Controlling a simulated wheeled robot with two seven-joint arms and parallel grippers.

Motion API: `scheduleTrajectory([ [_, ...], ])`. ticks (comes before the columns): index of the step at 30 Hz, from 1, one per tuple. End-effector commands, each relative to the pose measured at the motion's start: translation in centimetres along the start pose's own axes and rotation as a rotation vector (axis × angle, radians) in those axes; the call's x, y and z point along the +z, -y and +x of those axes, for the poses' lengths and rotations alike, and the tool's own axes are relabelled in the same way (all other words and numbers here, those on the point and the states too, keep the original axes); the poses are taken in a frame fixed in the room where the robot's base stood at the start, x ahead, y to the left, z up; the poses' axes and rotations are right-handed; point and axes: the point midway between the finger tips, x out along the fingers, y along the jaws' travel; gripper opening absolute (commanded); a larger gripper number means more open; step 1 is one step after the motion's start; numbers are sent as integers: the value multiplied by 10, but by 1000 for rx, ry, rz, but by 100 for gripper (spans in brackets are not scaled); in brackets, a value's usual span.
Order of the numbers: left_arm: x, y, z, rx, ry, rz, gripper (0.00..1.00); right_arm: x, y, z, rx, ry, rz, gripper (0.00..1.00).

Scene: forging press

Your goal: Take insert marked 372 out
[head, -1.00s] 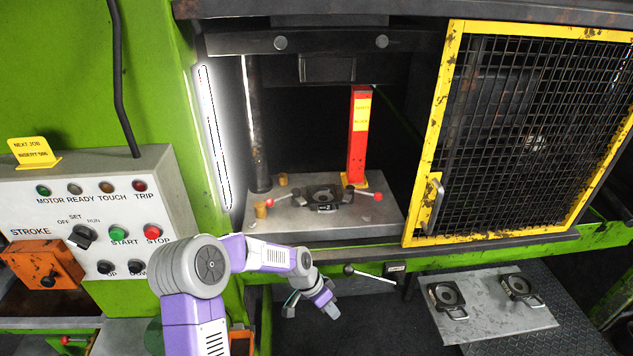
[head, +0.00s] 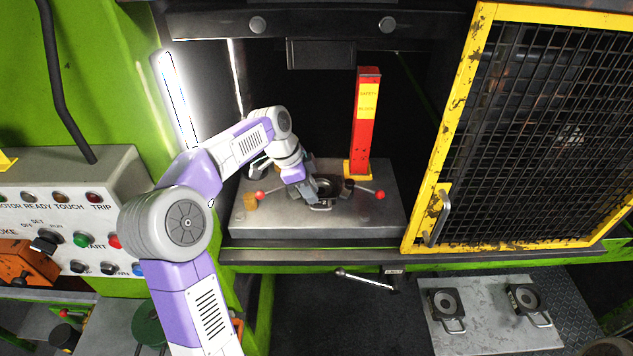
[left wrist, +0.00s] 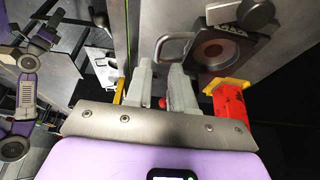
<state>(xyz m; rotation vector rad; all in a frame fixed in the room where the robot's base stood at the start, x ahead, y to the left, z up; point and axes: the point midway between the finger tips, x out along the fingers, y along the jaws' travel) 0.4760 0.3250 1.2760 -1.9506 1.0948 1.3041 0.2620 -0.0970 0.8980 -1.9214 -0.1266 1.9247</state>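An insert (head: 325,187) with a round recess and a front wire handle sits on the press bed (head: 362,219). My left gripper (head: 308,194) is over the bed at the insert's left, covering part of it. In the left wrist view the insert (left wrist: 232,53) and its handle (left wrist: 171,50) show just beyond the fingertips. The fingers (left wrist: 161,72) are apart with nothing between their tips; the handle looks clear of them. My right gripper is not seen.
Red-knobbed levers flank the insert, left knob (head: 260,195) and right knob (head: 380,195). A red safety block (head: 367,125) stands behind at right. A yellow mesh guard (head: 436,165) is to the right. Two other inserts (head: 447,302) (head: 524,298) lie on a lower plate (head: 483,335).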

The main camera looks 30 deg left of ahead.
Motion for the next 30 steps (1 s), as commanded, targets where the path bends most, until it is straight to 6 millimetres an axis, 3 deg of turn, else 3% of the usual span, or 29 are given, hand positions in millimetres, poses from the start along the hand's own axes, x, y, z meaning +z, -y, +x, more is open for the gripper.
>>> scheduleTrajectory([
  [8,0,0,6,3,0,-2,23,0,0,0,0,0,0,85],
  [21,0,0,65,4,0,-3,23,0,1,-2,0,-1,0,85],
  [30,0,0,77,0,0,-3,23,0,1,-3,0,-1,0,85],
])
